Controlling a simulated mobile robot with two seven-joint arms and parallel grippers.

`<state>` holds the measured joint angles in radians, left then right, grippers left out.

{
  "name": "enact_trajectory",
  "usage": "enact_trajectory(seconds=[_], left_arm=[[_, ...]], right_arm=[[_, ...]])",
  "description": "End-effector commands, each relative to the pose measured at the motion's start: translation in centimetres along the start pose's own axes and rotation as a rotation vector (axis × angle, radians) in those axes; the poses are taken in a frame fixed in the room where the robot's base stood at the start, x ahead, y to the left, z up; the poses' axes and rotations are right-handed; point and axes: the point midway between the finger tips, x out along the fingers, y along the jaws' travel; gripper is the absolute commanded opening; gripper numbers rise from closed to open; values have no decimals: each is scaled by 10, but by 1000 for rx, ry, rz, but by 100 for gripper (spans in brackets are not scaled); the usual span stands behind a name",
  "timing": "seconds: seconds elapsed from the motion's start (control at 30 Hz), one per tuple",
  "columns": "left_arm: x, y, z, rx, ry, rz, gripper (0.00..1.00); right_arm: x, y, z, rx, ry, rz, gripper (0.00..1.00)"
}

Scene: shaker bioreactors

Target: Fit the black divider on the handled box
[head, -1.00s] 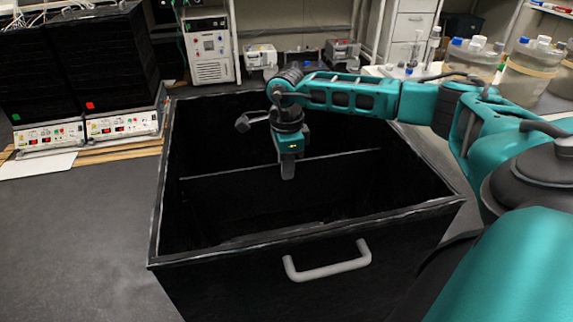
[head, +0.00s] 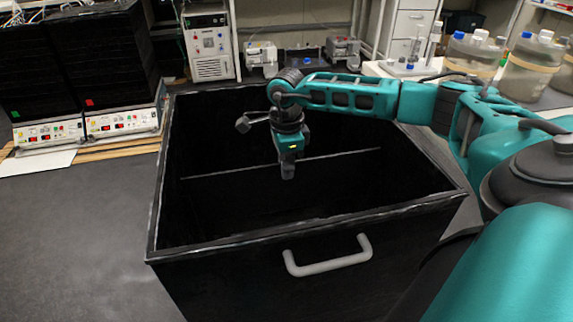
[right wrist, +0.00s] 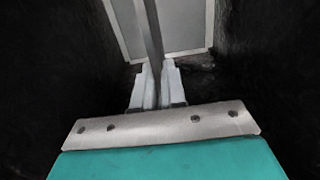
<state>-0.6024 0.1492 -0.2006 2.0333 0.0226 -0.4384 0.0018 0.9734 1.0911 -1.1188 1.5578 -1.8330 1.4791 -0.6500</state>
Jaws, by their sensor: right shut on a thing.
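The handled box (head: 225,280) is a large open-topped black box in the head view, with a pale grey handle (head: 328,262) on its front. The black divider (head: 235,190) is a thin panel inside it; its pale top edge runs across from the left wall towards the right wall. My right gripper (head: 288,173) points down inside the box, shut on the divider's top edge near its middle. In the right wrist view, the edge of the divider (right wrist: 152,35) runs between the two fingers (right wrist: 156,88). How the divider's ends and bottom sit is hidden in the dark. My left gripper is out of view.
Two control units (head: 122,123) with black blocks stand at the back left. A white instrument (head: 208,45) stands behind the box. Clear vessels (head: 530,65) stand at the right. The grey surface (head: 75,235) left of the box is clear.

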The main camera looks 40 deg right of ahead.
Motion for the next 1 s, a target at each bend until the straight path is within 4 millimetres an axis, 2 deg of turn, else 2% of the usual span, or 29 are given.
enact_trajectory(seconds=[0.57, 0.6, 0.8, 0.87, 1.0], left_arm=[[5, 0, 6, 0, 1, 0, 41], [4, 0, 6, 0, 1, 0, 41], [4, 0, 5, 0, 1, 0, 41], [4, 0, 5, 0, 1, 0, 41], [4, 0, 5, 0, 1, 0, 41]], right_arm=[[13, 0, 0, 0, 0, 0, 0], [12, 0, 0, 0, -1, -1, 14], [11, 0, 0, 0, 0, 0, 34], [11, 0, 0, 0, 0, 0, 39], [11, 0, 0, 0, 0, 0, 40]])
